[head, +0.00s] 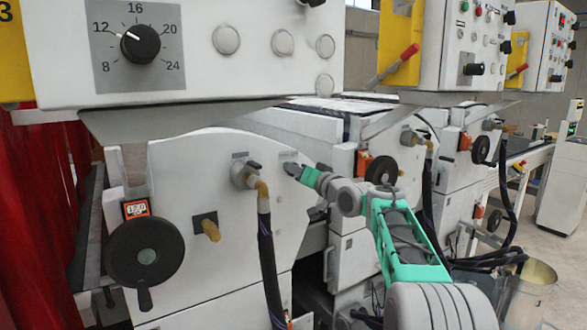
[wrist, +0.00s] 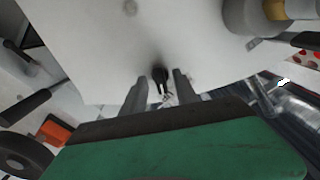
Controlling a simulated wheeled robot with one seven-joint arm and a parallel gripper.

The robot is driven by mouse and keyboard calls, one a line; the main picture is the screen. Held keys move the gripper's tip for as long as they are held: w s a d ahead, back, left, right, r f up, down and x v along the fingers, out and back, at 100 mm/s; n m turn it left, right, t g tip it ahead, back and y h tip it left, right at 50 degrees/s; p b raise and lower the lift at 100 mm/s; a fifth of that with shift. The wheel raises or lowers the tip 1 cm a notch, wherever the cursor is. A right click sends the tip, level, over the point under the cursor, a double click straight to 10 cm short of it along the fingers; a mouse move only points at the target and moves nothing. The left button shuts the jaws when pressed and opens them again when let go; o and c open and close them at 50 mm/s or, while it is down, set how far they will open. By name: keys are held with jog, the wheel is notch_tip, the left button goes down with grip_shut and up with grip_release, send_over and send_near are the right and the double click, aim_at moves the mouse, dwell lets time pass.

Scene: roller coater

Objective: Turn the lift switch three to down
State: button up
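A small black switch knob (wrist: 160,75) sticks out from a white machine panel (wrist: 105,50) in the wrist view. My gripper (wrist: 162,80) has its two grey fingers on either side of the knob, with a visible gap on both sides, so it looks open and not clamped. In the head view my gripper (head: 293,169) is at the white side panel of the nearest machine, just below a small label (head: 288,156). The switch is mostly hidden there by the gripper, and its setting cannot be read.
A valve with a brass elbow (head: 262,188) and black hose stands left of my gripper. A black handwheel (head: 146,253) is at lower left. The control box (head: 270,70) overhangs above. More machines (head: 480,130) stand to the right, with a bucket (head: 530,290) on the floor.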

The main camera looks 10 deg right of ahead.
jog(key=shift+a, duration=0.1)
grip_shut()
dwell(0.4)
